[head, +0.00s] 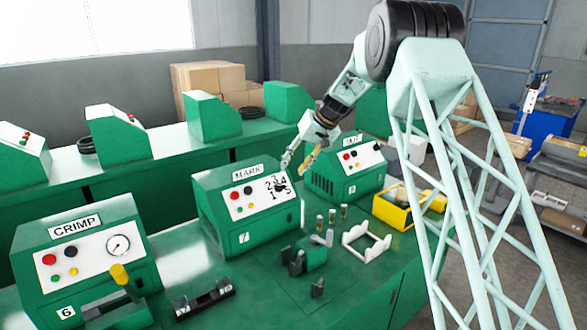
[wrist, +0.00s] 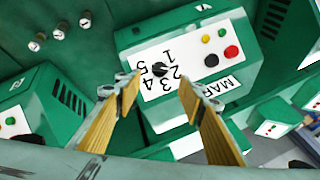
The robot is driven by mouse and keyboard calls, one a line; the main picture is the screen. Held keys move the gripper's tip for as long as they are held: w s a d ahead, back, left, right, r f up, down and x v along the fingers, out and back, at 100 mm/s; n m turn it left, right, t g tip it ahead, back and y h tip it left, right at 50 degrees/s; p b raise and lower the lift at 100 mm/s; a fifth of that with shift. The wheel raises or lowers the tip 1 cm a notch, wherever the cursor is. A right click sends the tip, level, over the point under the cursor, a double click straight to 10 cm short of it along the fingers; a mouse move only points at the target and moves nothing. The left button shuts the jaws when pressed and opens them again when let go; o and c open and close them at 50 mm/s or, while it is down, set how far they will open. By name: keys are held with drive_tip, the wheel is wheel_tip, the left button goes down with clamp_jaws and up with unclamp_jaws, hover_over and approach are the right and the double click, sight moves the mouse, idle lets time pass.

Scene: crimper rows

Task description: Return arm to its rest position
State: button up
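The fingers appear apart from the panel. My arm reaches out bent from the right.
The CRIMP machine (head: 84,260) stands front left, and another green machine (head: 346,168) stands right of MARK. Small cylinders (head: 332,215), a white frame (head: 366,244) and a yellow bin (head: 400,214) sit on the bench. More green machines (head: 118,133) line the back bench.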

drive_tip(key=s+d+r+h, duration=0.1)
drive_tip(key=s+d+r, duration=0.5)
drive_tip(key=s, duration=0.6)
drive_tip(key=s+d+r+m+h+b, duration=0.1)
drive_tip(key=s+d+r, duration=0.3)
drive_tip(key=s+r, duration=0.65)
drive_tip(key=s+d+r+h, duration=0.1)
drive_tip(key=s+d+r, duration=0.4)
drive_tip(key=s, duration=0.8)
drive_tip(key=s+d+f, duration=0.2)
drive_tip(key=s+d, duration=0.1)
drive_tip(key=s, duration=1.1)
drive_tip(key=s+d+f+m+h+b, duration=0.1)
drive_tip(key=s+d, duration=0.3)
drive_tip(key=s, duration=1)
drive_tip(key=s+d+f+h, duration=0.1)
drive_tip(key=s+d+f, duration=0.2)
drive_tip(key=s, duration=1)
drive_tip(key=shift+s+d+m+t+b, duration=0.2)
drive_tip(key=shift+s+m+t+b, duration=0.1)
drive_tip(key=shift+s+t+b, duration=0.1)
